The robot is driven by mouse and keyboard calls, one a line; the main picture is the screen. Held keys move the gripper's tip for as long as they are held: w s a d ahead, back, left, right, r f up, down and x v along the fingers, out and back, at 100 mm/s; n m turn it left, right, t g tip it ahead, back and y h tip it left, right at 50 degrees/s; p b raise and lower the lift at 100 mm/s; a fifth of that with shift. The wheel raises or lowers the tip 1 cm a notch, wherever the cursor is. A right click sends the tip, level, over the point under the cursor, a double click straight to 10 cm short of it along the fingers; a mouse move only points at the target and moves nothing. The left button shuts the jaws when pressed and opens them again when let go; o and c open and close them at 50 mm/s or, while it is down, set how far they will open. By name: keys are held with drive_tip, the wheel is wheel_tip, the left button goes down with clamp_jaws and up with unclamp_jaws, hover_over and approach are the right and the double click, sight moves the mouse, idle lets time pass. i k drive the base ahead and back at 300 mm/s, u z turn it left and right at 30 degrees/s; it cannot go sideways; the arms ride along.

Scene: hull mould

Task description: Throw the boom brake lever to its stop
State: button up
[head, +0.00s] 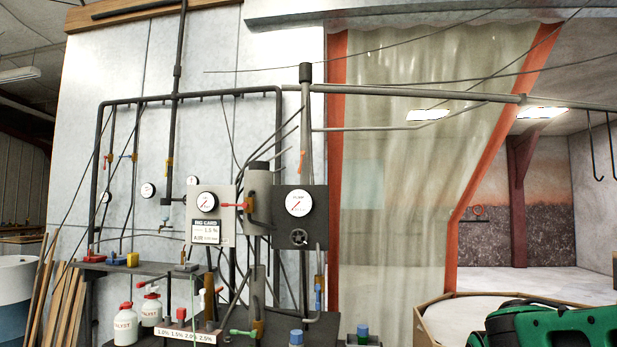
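The boom (430,93) is a grey pipe running right from the top of an upright post (306,130). A small orange handle (302,161) sits against this post below the boom; it looks like the boom brake lever, but no label shows. It appears roughly upright with a slight tilt. Its stop cannot be made out. My gripper is not in view.
A grey box with a gauge (205,203) and a dark box with a gauge (298,203) stand below the post. A red lever (232,206) and a green lever (242,333) are nearby. White bottles (125,325) stand lower left. A curtain (400,180) hangs right.

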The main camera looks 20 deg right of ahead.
sight(301, 162)
drive_tip(key=z, duration=0.35)
drive_tip(key=i, duration=0.85)
